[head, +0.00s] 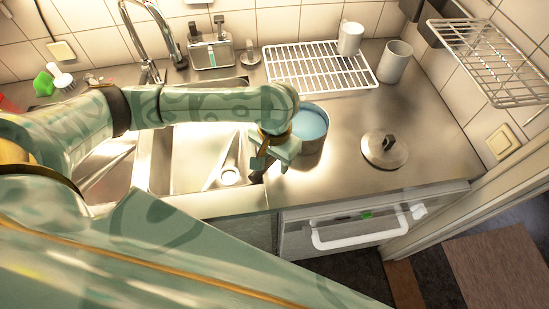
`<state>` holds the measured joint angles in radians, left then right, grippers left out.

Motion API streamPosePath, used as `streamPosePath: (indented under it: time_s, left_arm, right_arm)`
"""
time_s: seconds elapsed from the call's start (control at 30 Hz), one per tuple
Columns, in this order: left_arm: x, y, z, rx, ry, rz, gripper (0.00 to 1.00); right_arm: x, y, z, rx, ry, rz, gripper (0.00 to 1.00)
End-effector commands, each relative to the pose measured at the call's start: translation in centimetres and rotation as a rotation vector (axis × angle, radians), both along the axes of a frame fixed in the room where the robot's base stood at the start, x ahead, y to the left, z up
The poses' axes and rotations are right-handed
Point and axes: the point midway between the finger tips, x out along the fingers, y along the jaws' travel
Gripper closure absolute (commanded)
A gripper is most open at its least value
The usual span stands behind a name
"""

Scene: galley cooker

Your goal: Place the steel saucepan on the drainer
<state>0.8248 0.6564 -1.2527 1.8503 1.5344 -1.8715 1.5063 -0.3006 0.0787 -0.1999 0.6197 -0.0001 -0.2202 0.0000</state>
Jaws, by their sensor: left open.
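The steel saucepan (317,142) stands upright on the steel worktop just right of the sink; its inside looks light blue. My left gripper (263,170) is at the pan's left side, low over the sink's right edge, and is open. A dark piece shows between and below its fingers; I cannot tell whether it is the pan's handle or a fingertip. My left forearm crosses over the sink and hides the pan's left part. The drainer, a white wire rack (290,75), lies on the worktop behind the pan. My right gripper is not in view.
A white mug (350,38) stands at the rack's back right and a grey cup (395,62) beside its right end. A round lid with a dark knob (384,150) lies right of the pan. A tap (137,35) rises behind the sink. The rack's left and middle are clear.

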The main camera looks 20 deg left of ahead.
Motion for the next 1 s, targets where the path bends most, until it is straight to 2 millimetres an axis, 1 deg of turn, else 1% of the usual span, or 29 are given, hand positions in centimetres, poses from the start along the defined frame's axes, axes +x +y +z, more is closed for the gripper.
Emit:
streamPosePath:
  time_s: [0.03, 0.2, 0.3, 0.43, 0.5, 0.6, 1.0]
  left_arm:
    - [0.1, 0.0, 1.4, 0.001, -0.006, 0.000, 0.57]
    - [0.1, 0.0, 5.7, 0.001, -0.007, 0.000, 0.57]
    - [0.1, 0.0, 8.0, 0.001, -0.007, 0.000, 0.57]
    - [0.1, 0.0, 10.1, 0.001, -0.003, 0.001, 0.57]
    - [0.1, 0.0, 10.8, 0.000, -0.003, 0.002, 0.57]
    - [0.0, 0.0, 11.3, 0.000, -0.001, 0.002, 0.57]
    - [0.0, 0.0, 11.3, 0.000, 0.000, 0.002, 0.57]
  right_arm:
    - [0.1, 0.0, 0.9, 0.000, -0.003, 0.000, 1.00]
    - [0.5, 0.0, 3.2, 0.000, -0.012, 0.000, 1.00]
    - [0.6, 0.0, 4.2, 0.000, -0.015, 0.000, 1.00]
    - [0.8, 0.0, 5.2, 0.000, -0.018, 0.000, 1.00]
    - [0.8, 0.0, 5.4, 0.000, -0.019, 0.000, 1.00]
    - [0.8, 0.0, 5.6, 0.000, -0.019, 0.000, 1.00]
    - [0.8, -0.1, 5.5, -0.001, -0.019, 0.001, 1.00]
